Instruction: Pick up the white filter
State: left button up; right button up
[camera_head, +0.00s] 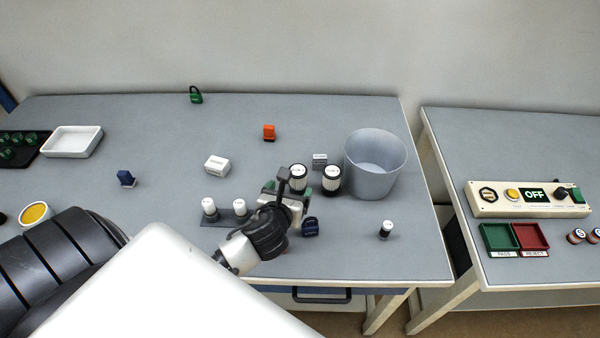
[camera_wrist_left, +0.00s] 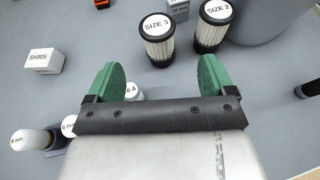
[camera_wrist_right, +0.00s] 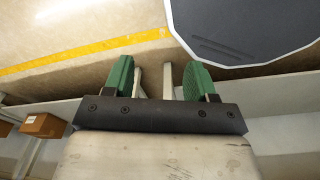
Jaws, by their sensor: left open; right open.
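Two white pleated filters with black ends stand upright on the grey table. The one marked SIZE 3 (camera_head: 298,178) (camera_wrist_left: 158,42) is left of the one marked SIZE 2 (camera_head: 332,180) (camera_wrist_left: 211,30). My left gripper (camera_head: 287,191) (camera_wrist_left: 156,78) is open, with green finger pads. In the left wrist view, SIZE 3 appears beyond the gap between its fingers, and nothing is held. My right gripper (camera_wrist_right: 157,76) is open and empty, over floor and a table edge; it is not in the head view.
A grey bin (camera_head: 375,165) stands just right of the filters. A white SHIMS box (camera_head: 217,166) lies to the left. The table's back is mostly clear.

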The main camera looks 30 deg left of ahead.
aim_at(295, 180)
pick_arm(q)
jog(key=x, duration=0.4)
jog(key=shift+w+a+f, duration=0.2)
jog(key=shift+w+f, duration=0.05)
jog(key=shift+w, duration=0.2)
jog(key=x, duration=0.5)
jog(key=shift+s+f+p, duration=0.15)
jog(key=shift+f+p, duration=0.1)
jog(key=shift+p, duration=0.15)
pick_arm(e)
jog(key=shift+s+d+r, duration=0.1)
jog(key=shift+s+r, duration=0.3)
jog(key=shift+s, duration=0.15)
pick_arm(q)
jog(key=c, duration=1)
pick_arm(e)
jog(key=shift+s, duration=0.15)
pick_arm(q)
jog(key=shift+c, duration=0.2)
